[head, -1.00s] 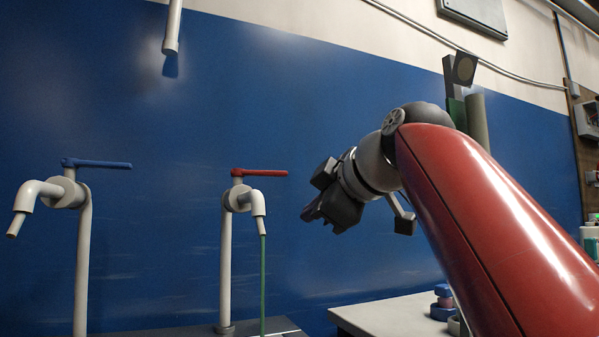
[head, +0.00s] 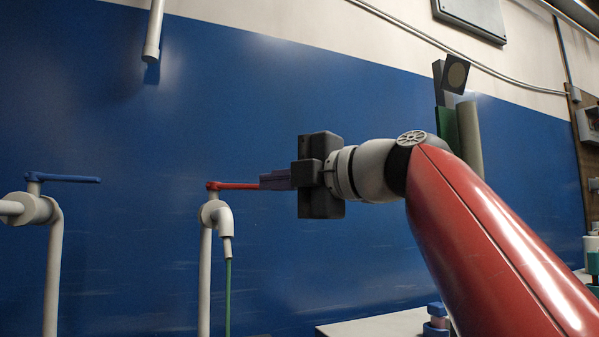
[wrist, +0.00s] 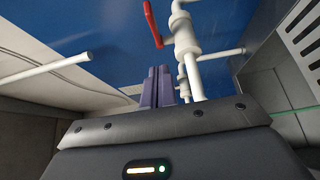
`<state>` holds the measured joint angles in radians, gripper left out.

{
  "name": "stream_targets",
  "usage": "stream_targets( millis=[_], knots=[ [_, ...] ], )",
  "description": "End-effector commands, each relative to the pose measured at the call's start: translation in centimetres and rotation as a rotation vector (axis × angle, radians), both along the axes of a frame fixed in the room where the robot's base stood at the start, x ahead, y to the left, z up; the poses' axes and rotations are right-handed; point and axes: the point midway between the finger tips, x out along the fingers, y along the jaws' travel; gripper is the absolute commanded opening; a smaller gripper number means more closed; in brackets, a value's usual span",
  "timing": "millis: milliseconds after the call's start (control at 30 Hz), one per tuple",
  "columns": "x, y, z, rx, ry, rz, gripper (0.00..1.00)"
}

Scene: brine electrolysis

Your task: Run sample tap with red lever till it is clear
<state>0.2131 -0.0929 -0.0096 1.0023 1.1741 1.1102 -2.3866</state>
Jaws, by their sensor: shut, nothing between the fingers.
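The sample tap (head: 215,215) is a white pipe with a down-turned spout. Its red lever (head: 230,186) points right, roughly level, and also shows in the wrist view (wrist: 152,24). A thin green stream (head: 228,295) runs down from the spout. My gripper (head: 264,181) is shut, with its purple fingers together. In the head view the fingertips meet or overlap the lever's free end; whether they touch it I cannot tell. In the wrist view the shut fingers (wrist: 158,72) show below the lever's end, with a gap in the picture.
A second tap (head: 38,210) with a blue lever (head: 65,179) stands to the left. A white pipe end (head: 153,45) hangs above. The wall behind is a blue panel (head: 350,100). A pale bench (head: 375,326) with blue-topped items is at lower right.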

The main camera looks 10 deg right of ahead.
Motion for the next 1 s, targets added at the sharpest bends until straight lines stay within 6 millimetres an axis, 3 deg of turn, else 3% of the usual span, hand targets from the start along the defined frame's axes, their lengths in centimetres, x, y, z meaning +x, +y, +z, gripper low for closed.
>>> stream_targets(
  millis=[167, 400, 1000],
  knots=[
    [2.9, 2.4, 0.3, 0.0, 0.003, 0.001, 0.0],
    [5.8, 2.1, 0.2, 0.0, 0.001, -0.001, 0.0],
    [7.2, 1.6, -0.3, -0.001, -0.001, -0.002, 0.0]
  ],
)
